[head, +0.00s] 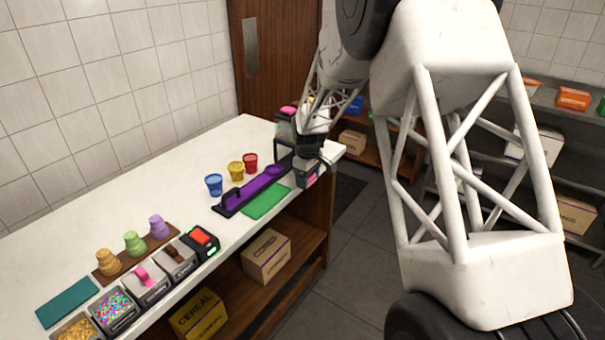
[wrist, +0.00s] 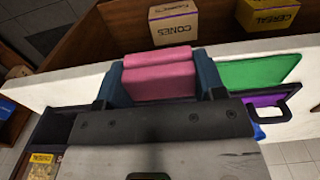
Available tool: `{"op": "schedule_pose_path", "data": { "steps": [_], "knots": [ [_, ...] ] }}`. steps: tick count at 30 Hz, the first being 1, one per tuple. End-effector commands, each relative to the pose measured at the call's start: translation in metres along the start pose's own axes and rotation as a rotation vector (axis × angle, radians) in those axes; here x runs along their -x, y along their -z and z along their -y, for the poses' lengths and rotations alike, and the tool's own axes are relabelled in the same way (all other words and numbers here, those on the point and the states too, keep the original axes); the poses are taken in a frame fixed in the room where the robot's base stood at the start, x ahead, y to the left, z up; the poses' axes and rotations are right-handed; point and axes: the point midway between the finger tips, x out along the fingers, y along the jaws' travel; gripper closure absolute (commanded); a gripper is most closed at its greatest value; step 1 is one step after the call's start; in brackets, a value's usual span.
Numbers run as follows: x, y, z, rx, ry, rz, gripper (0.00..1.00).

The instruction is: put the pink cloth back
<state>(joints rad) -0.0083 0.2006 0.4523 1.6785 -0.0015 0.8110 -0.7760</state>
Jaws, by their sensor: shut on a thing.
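In the wrist view the pink cloth (wrist: 160,78) is a folded block pinched between the two dark blue fingers of my gripper (wrist: 158,84). In the head view my gripper (head: 310,168) is at the far right end of the white counter, just beyond the purple tray. Only a small patch of pink (head: 312,180) shows there. In the wrist view the cloth overlaps the counter's front edge. I cannot tell whether it touches the counter.
A green cloth (head: 266,203) lies flat beside the purple tray (head: 250,192). Blue (head: 214,185), yellow (head: 236,170) and red (head: 250,162) cups stand behind the tray. A teal cloth (head: 67,302) lies near several topping containers at the left.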

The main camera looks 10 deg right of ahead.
Motion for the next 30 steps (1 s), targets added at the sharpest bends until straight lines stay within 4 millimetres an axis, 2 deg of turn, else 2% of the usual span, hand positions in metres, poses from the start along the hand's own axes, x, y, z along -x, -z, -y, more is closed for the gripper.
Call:
{"op": "schedule_pose_path", "data": {
  "steps": [18,30],
  "knots": [
    [-0.008,0.058,-0.057,0.0,0.0,0.0,0.59],
    [-0.009,0.068,-0.067,0.0,0.0,0.0,0.59]
  ]
}}
